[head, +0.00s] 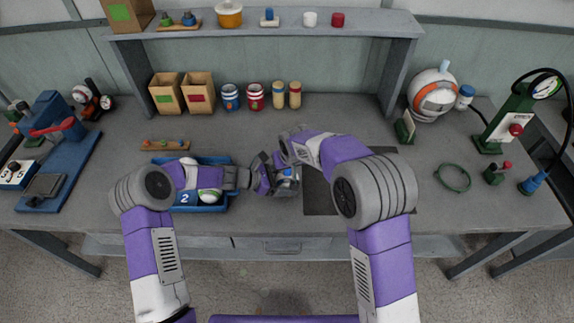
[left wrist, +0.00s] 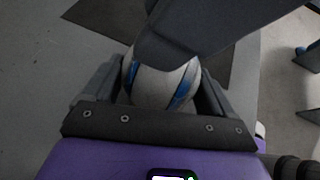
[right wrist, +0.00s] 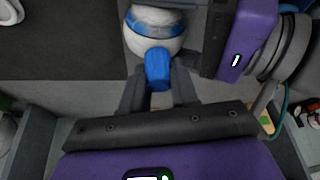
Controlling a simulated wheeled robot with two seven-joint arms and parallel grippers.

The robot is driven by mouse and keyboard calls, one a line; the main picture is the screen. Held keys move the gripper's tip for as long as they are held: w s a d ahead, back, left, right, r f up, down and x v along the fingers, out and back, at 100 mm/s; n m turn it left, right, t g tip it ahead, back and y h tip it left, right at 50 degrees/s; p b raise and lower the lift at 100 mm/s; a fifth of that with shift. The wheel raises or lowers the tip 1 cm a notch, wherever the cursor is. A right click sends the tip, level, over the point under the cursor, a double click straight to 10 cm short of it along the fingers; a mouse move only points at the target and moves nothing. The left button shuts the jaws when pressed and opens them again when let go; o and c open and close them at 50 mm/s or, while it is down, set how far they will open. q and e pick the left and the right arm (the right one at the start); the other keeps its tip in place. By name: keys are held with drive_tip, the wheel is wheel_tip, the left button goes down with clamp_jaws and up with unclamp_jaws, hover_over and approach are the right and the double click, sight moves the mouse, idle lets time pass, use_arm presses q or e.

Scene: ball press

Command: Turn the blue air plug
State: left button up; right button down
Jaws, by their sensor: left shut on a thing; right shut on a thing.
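A white ball with a blue band (right wrist: 153,40) shows in the right wrist view, with the blue air plug (right wrist: 157,68) on its near side. My right gripper (right wrist: 158,88) is shut on the blue plug, with a finger at each side of it. My left gripper (left wrist: 162,85) is shut on the ball, which also shows in the left wrist view (left wrist: 150,88) between its fingers. A dark part of my other arm covers the ball's upper side there. In the head view my left gripper (head: 265,178) meets the right one over the table, and they mostly hide the ball.
A blue tray (head: 212,208) with balls stands below my left forearm. A dark mat (head: 320,200) lies under the right arm. A green ring (head: 453,177) and a green pump (head: 500,125) are at the right. A blue press (head: 62,165) stands at the left.

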drive_tip(key=m, duration=0.1)
drive_tip(key=m+h, duration=0.1)
drive_tip(key=m, duration=0.3)
drive_tip(key=shift+w+a+r+h, duration=0.1)
drive_tip(key=shift+a+r+h, duration=0.05)
drive_tip(key=shift+r+h, duration=0.25)
idle(0.3)
drive_tip(key=c, duration=1.1)
unclamp_jaws()
drive_tip(key=shift+c, duration=0.2)
drive_tip(key=shift+o, duration=1.1)
drive_tip(key=shift+f, duration=0.1)
drive_tip(key=shift+o, duration=0.3)
drive_tip(key=shift+f, duration=0.1)
drive_tip(key=v, duration=1.2)
drive_tip(key=shift+s, duration=0.2)
